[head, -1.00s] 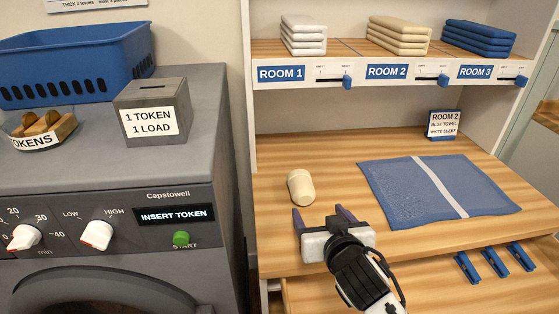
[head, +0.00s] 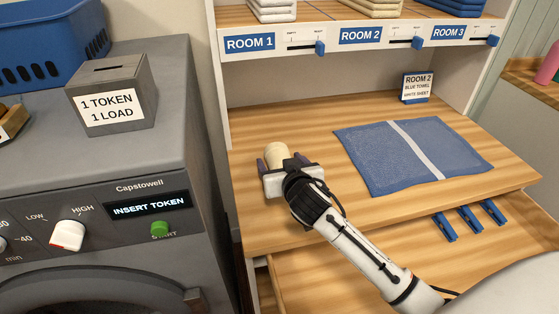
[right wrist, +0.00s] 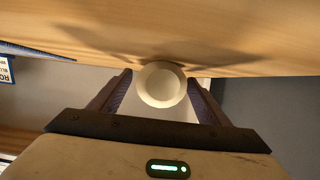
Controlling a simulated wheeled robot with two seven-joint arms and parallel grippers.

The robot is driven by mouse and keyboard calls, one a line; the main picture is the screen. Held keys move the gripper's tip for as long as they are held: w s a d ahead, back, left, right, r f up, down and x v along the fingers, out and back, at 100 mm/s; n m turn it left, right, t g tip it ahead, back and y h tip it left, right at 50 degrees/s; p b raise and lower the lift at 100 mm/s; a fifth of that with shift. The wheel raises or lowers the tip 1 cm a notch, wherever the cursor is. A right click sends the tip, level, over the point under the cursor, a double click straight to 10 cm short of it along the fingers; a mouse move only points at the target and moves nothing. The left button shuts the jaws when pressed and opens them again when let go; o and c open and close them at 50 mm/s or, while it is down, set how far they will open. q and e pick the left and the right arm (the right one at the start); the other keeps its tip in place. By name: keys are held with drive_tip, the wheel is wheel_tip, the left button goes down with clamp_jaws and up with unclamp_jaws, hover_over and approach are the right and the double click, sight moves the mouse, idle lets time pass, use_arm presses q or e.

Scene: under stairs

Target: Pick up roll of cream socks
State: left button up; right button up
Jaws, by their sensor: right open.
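The roll of cream socks (head: 276,154) lies on the wooden shelf top, near its left side. My right gripper (head: 281,161) is open, with one finger on each side of the roll. In the right wrist view, the roll's round end (right wrist: 161,84) sits between the two fingers (right wrist: 160,97). Small gaps seem to show between the roll and the fingers. The near part of the roll is hidden by the gripper in the head view. My left gripper is not in view.
A blue towel (head: 375,160) with a white stripe lies to the right, with a Room 2 card (head: 417,87) behind it. The washer (head: 185,130) stands left. The upper shelf (head: 360,38) overhangs the back.

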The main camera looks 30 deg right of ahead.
sight(280, 155)
drive_tip(key=shift+w+f, duration=0.1)
drive_tip(key=shift+w, duration=0.2)
drive_tip(key=c, duration=1.1)
wheel_tip(280, 155, up, 10)
drive_tip(key=shift+r+p, duration=0.1)
drive_tip(key=shift+p, duration=0.2)
drive_tip(key=shift+c, duration=0.3)
drive_tip(key=o, duration=0.5)
drive_tip(key=c, duration=1)
drive_tip(key=shift+o, duration=0.2)
